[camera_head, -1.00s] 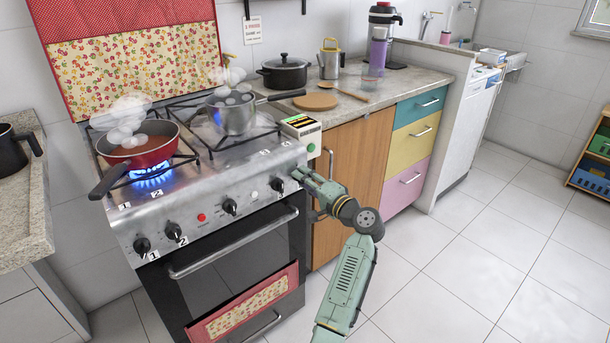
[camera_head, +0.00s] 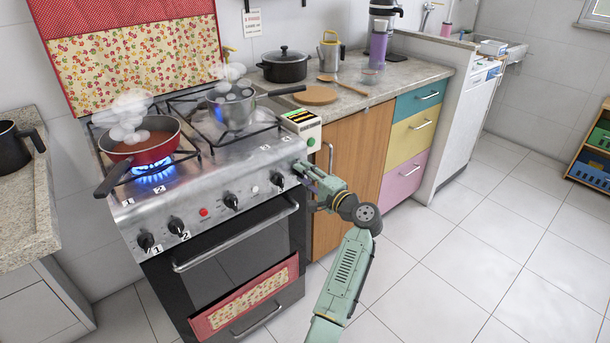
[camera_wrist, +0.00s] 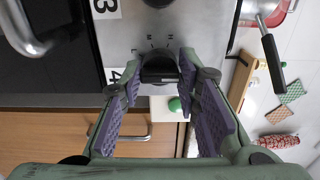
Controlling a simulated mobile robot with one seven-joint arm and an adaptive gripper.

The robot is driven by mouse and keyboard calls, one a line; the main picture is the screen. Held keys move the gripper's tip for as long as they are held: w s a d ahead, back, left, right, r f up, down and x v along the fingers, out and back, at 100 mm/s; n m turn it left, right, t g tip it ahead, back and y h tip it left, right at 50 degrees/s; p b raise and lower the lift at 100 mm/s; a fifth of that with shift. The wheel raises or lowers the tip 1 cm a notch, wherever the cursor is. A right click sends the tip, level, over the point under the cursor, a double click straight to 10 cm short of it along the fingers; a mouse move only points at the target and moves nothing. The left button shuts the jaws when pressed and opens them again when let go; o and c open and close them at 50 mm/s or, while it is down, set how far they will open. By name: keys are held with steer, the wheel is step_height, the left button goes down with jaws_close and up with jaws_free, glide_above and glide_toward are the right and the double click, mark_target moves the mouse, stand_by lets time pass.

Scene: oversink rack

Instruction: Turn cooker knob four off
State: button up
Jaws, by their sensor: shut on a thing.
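Knob four (camera_wrist: 158,72) is a dark knob on the cooker's steel front panel, beside the printed label 4 in the wrist view. My gripper (camera_wrist: 160,78) is shut on it, one purple-padded finger on each side. In the head view my gripper (camera_head: 302,170) reaches the right end of the panel and hides this knob. The cooker (camera_head: 215,190) has other black knobs: one (camera_head: 277,181) just left of my gripper, one mid-panel (camera_head: 230,200), and two at the left end (camera_head: 176,226). A bluish glow shows by the silver pot (camera_head: 232,107).
A red pan (camera_head: 150,150) steams over a blue flame at the front left. The silver pot's handle points right, over the hob edge. A small white box (camera_head: 302,124) stands at the cooker's right corner. The oven handle (camera_head: 235,240) lies below the knobs.

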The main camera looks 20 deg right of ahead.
steer(key=o, duration=1.2)
steer(key=shift+c, duration=0.2)
steer(key=shift+s, duration=0.1)
steer(key=v, duration=1.1)
steer(key=shift+s+d, duration=0.15)
steer(key=shift+s, duration=0.25)
